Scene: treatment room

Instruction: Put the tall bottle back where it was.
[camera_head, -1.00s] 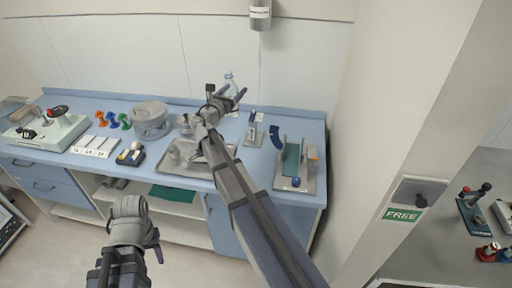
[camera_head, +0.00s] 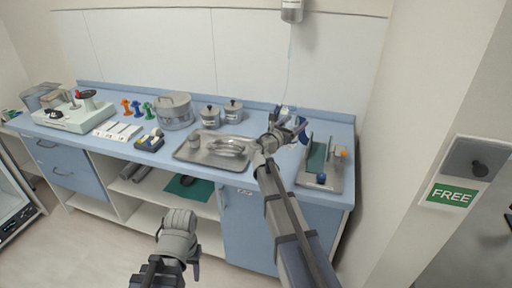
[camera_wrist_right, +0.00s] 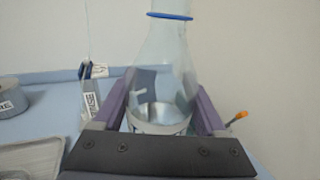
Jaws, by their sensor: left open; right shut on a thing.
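The tall bottle (camera_wrist_right: 160,60) is clear glass with a blue ring at its neck. In the right wrist view it stands upright between the two fingers of my right gripper (camera_wrist_right: 160,112), which is shut on it. In the head view my right gripper (camera_head: 294,128) is over the right part of the blue counter, left of the grey stand with a green panel. There the bottle is mostly hidden and hard to make out. I cannot tell whether its base touches the counter. My left gripper (camera_head: 172,270) is open and empty, low in front of the cabinets.
A metal tray (camera_head: 184,153) lies left of my right arm, with two lidded jars (camera_head: 210,117) behind it. The grey stand (camera_head: 333,180) is at the counter's right end, near the wall. A labelled holder (camera_wrist_right: 90,95) is left of the bottle in the wrist view.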

